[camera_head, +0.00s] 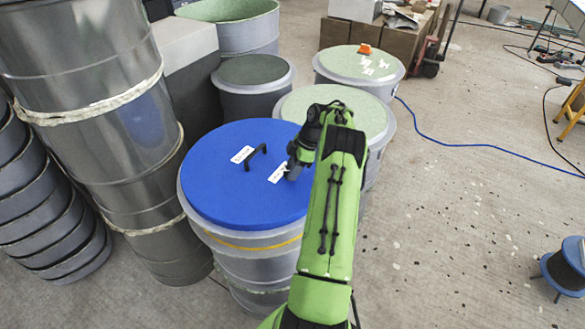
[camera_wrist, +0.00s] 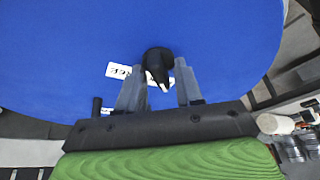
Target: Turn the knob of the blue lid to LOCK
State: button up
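The blue lid (camera_head: 222,190) lies flat on a grey drum (camera_head: 245,262) in the head view. It also fills much of the wrist view (camera_wrist: 60,45). Its black knob (camera_wrist: 158,58) with a white pointer mark stands near the fingertips in the wrist view; in the head view my gripper hides it. White labels lie beside the knob, one to its left (camera_wrist: 118,70) and one partly behind it; their print is too small to read surely. My gripper (camera_head: 291,171) is low over the lid's right part. Its two fingers (camera_wrist: 159,74) are apart, about either side of the knob; contact cannot be told.
A black handle (camera_head: 255,156) stands on the lid, left of my gripper. Tall metal drums (camera_head: 95,110) crowd the left. Green-topped moulds (camera_head: 330,110) stand close behind. Open floor (camera_head: 470,210) lies to the right, with a blue cable and a blue spool (camera_head: 565,268).

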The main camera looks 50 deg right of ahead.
jog(key=shift+r, duration=0.15)
jog(key=p+v, duration=0.4)
jog(key=v, duration=1.1)
jog(key=shift+s+d+r, duration=0.1)
jog(key=shift+d+r, duration=0.1)
jog(key=shift+r, duration=0.1)
